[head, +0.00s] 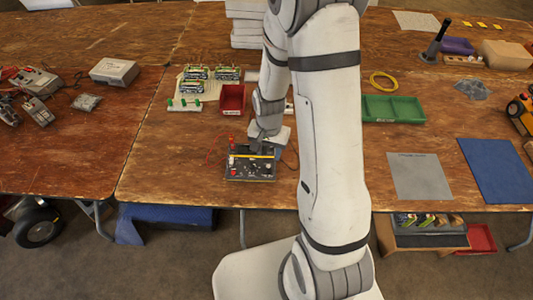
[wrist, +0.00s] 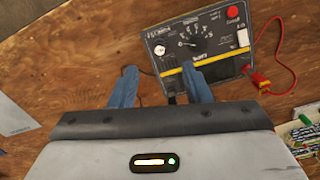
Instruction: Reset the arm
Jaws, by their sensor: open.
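My gripper (head: 262,146) is at the back edge of a dark tester box (head: 250,174) with a dial and a yellow stripe, near the table's front edge. In the wrist view, my gripper (wrist: 160,87) is open, its two blue fingers apart. One finger overlaps the edge of the tester box (wrist: 228,38); the other is over bare wood. A black piece (wrist: 171,84) shows beside the right finger; I cannot tell whether they touch. I see nothing clasped. My arm hides part of the table behind it.
A red bin (head: 232,98) and a white board (head: 208,88) with green-edged modules stand behind the box. A green tray (head: 393,108), a grey mat (head: 419,177) and a blue mat (head: 499,169) lie to the right. A red lead (wrist: 292,62) lies beside the box.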

